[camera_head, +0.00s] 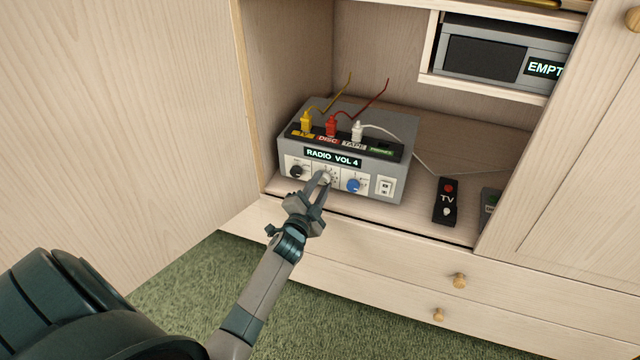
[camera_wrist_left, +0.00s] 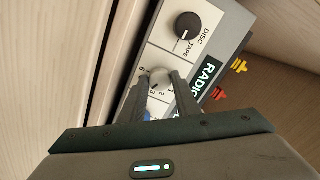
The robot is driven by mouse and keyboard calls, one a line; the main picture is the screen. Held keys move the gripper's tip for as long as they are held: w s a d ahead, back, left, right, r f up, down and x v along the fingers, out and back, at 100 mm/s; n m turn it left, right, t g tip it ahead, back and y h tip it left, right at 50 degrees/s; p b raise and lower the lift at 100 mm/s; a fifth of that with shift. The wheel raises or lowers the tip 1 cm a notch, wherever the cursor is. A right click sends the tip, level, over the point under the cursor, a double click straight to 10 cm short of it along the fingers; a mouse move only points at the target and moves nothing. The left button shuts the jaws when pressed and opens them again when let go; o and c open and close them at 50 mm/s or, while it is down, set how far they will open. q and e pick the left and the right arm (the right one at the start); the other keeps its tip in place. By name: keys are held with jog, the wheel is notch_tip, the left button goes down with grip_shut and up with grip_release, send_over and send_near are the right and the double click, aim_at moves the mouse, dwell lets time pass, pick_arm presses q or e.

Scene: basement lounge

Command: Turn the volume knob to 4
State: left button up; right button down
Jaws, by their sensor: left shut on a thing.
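A grey amplifier box (camera_head: 408,165) stands on the cabinet shelf. Its display (camera_head: 332,157) reads "RADIO VOL 4". The volume knob (camera_wrist_left: 160,78), pale and round, is the middle one on the front panel, with numbers around it. My left gripper (camera_head: 323,180) is at the panel, shut on the volume knob; its fingers hide part of the knob and its scale. The left gripper also shows in the left wrist view (camera_wrist_left: 162,92), a finger on either side of the knob. My right gripper is not in view.
A black selector knob (camera_head: 296,171) is left of the volume knob and a blue knob (camera_head: 354,185) right of it. A switch (camera_head: 385,186) is further right. Yellow, red and white plugs stand on top.

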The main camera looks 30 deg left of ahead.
pick_arm(q)
jog(key=shift+m, duration=0.4)
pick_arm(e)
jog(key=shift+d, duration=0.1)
pick_arm(q)
jog(key=o, duration=1)
jog(key=shift+s, duration=0.1)
jog(key=v, duration=1.7)
jog(key=shift+s, duration=0.15)
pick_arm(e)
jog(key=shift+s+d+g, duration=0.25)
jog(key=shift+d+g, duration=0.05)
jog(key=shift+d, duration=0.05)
pick_arm(q)
jog(key=shift+f+p, duration=0.1)
jog(key=shift+p, duration=0.2)
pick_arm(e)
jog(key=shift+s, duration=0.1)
